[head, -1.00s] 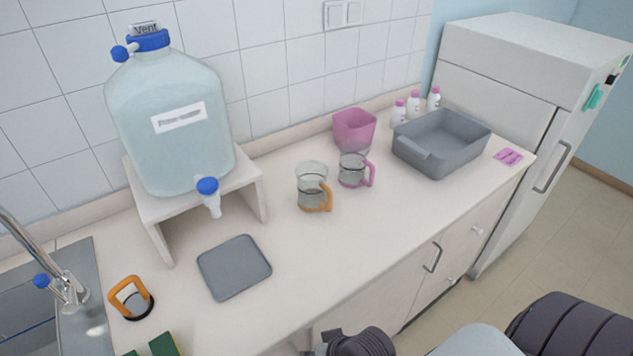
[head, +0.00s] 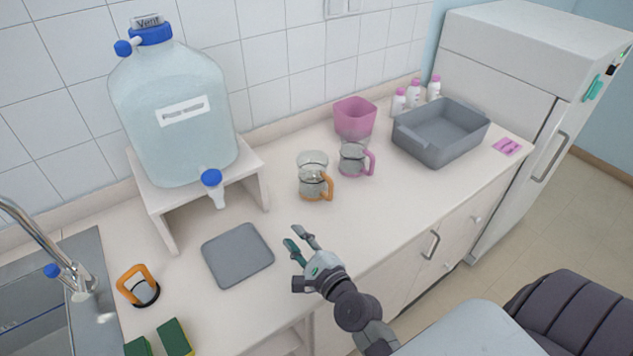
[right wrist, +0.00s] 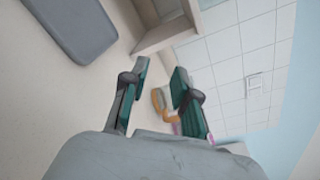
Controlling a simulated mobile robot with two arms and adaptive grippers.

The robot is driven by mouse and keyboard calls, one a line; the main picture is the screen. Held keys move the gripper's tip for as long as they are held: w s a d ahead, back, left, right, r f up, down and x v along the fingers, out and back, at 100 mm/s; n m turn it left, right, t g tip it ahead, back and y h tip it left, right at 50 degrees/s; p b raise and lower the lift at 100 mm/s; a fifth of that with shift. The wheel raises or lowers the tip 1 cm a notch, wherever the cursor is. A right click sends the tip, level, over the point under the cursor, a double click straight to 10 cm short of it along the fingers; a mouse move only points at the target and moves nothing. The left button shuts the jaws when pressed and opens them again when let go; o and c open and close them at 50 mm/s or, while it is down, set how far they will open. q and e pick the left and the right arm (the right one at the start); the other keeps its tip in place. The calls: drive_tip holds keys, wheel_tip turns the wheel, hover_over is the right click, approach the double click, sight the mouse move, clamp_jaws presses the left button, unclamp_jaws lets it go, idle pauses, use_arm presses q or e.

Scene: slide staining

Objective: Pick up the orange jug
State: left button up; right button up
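The orange jug (head: 313,178) is a clear jug with an orange handle and lower band. It stands upright on the counter in the middle of the head view, its handle toward the right. My right gripper (head: 298,239) is open and empty above the counter's front part, in front of the jug and apart from it. In the right wrist view my right gripper (right wrist: 158,82) has its fingers spread, and the orange handle (right wrist: 160,108) shows beyond them, partly hidden by a finger. My left gripper is not in view.
A pink-handled jug (head: 354,160) stands close to the right. Behind it is a pink container (head: 355,118), and farther right a grey tub (head: 440,139). A grey mat (head: 238,255) lies left of my gripper. A large water bottle (head: 176,120) stands on a white stand (head: 166,222).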

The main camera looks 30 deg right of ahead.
sight(331, 190)
drive_tip(key=d+m+h, duration=0.3)
drive_tip(key=m, duration=0.2)
drive_tip(key=d+f+m+h, duration=0.1)
drive_tip(key=d+m+h, duration=0.2)
drive_tip(key=m, duration=0.2)
drive_tip(key=d+f+m+h, duration=0.1)
drive_tip(key=d+m+h, duration=0.1)
drive_tip(key=d+m, duration=0.2)
drive_tip(key=shift+w+f+m+g+h, duration=0.2)
drive_tip(key=shift+m+g+h, duration=0.1)
drive_tip(key=shift+m+h, duration=0.15)
drive_tip(key=shift+m, duration=0.35)
drive_tip(key=x, duration=0.8)
drive_tip(key=shift+s+d+f, duration=0.1)
drive_tip(key=shift+d+f, duration=0.1)
drive_tip(key=shift+d, duration=0.1)
drive_tip(key=x, duration=0.5)
drive_tip(key=shift+w+d, duration=0.25)
drive_tip(key=shift+d, duration=0.1)
drive_tip(key=shift+s, duration=0.15)
drive_tip(key=shift+c, duration=0.9)
clamp_jaws()
